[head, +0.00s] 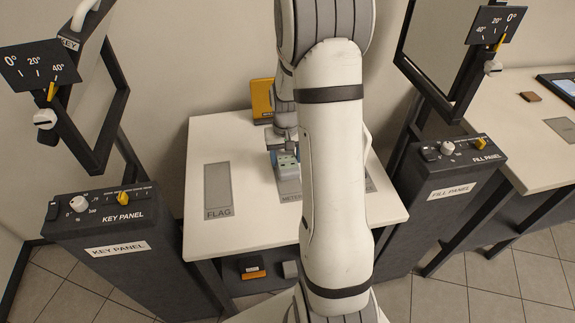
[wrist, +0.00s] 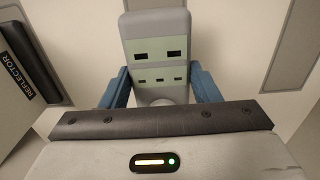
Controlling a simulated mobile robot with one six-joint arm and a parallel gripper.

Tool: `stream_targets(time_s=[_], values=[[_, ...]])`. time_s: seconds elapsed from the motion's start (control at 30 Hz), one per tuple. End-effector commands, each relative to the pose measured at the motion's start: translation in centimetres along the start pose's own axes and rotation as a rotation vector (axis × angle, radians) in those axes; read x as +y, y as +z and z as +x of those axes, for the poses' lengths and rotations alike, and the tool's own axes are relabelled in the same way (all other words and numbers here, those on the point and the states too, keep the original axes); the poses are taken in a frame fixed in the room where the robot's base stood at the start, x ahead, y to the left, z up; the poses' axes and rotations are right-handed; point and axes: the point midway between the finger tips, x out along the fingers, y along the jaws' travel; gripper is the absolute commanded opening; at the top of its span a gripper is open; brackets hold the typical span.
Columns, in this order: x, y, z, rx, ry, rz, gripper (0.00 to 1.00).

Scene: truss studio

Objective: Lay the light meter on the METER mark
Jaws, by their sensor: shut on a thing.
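The light meter (wrist: 157,52) is a grey slab with a pale green face and several dark slots. In the wrist view it stands between the two blue fingers of my gripper (wrist: 161,86), which is shut on it. In the head view the light meter (head: 287,162) shows just below my gripper (head: 283,150), over the far part of the grey METER mark (head: 290,187) on the white table. I cannot tell whether it touches the mark. My arm hides part of the mark and its label.
The white table (head: 252,225) also bears an empty grey FLAG mark (head: 217,190) at left. An orange-yellow panel (head: 261,100) stands at the table's back. The KEY PANEL box (head: 110,222) and FILL PANEL box (head: 455,170) flank the table.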

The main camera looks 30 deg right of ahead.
Motion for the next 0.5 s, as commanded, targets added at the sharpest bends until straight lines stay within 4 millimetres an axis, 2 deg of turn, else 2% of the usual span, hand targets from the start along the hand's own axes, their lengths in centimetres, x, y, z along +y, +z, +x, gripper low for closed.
stream_targets(time_s=[0.3, 0.5], values=[[0.0, 0.0, 3.6, -0.001, 0.0, 0.001, 0.29], [0.1, 0.0, 3.8, 0.002, 0.0, 0.001, 0.29]])
